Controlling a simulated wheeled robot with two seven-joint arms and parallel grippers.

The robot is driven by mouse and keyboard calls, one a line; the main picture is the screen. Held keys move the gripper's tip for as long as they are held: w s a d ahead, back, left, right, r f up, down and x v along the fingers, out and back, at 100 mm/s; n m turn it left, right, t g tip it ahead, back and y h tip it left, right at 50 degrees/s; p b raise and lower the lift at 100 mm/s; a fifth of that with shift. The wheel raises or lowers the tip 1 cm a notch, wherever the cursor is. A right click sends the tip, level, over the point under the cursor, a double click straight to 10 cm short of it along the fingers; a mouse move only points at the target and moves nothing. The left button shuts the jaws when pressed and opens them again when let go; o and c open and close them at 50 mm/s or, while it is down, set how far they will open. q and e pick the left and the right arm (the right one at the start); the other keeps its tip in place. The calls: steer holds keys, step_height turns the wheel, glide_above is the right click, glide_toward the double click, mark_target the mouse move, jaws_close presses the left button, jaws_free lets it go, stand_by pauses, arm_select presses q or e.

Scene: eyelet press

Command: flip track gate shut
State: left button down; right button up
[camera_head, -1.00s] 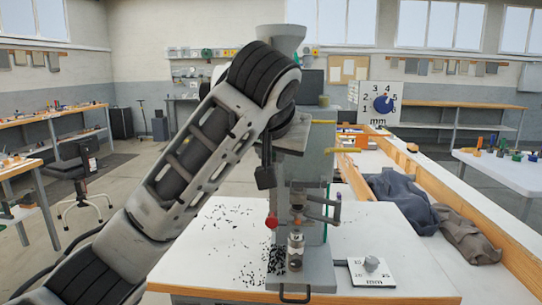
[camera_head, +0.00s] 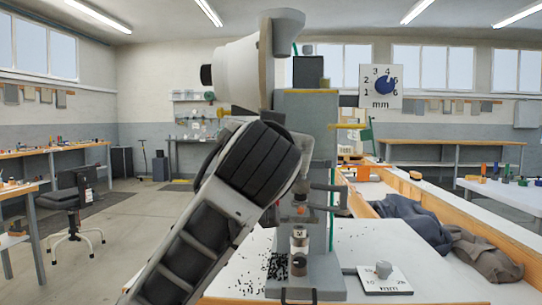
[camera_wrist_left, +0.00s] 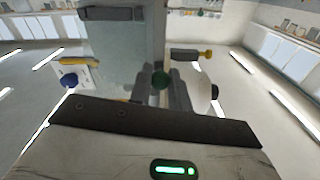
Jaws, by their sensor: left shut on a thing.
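In the left wrist view, my left gripper (camera_wrist_left: 161,92) has its two grey fingers around a small round green knob (camera_wrist_left: 161,78) in front of the press. I cannot tell for sure whether this knob belongs to the track gate. In the head view, the grey press column (camera_head: 308,120) stands behind my left arm, which hides my left gripper and that part of the press. The gate itself cannot be made out. My right gripper is in neither view.
A yellow-tipped lever (camera_wrist_left: 207,54) sticks out beside the column. A dial with a blue knob (camera_head: 383,84) is at upper right. A white drum (camera_head: 235,75) sits high on the press. A small knob box (camera_head: 384,279) stands on the white table (camera_head: 360,240), right of the press base.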

arm_select(q)
steer(key=shift+f+t+b, duration=0.2)
steer(key=shift+t+b, duration=0.2)
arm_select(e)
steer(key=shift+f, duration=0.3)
arm_select(q)
steer(key=c, duration=1.3)
jaws_free()
steer(key=s, duration=0.5)
steer(key=s+f+b, duration=0.1)
steer(key=s, duration=0.9)
steer(key=shift+s+a+f+b, duration=0.4)
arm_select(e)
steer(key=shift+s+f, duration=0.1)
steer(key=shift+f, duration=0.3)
